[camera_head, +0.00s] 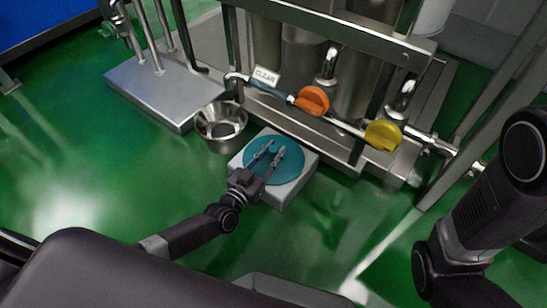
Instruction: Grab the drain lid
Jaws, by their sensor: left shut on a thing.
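A round teal lid (294,170), which looks like the drain lid, lies flat on top of a pale grey block (303,177) on the floor. My left gripper (270,155) reaches over the lid from the lower left. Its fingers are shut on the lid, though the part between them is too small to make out. The lid seems to rest on the block; I cannot tell any gap. My right arm shows at the right edge, but its gripper is out of view.
A steel bowl (214,134) stands just left of the block. Behind are a steel frame with pipes, an orange valve handle (313,100), a yellow valve handle (383,134) and a CLEAR label (266,76). A steel platform (150,92) is at upper left. Green floor (110,190) is open at left.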

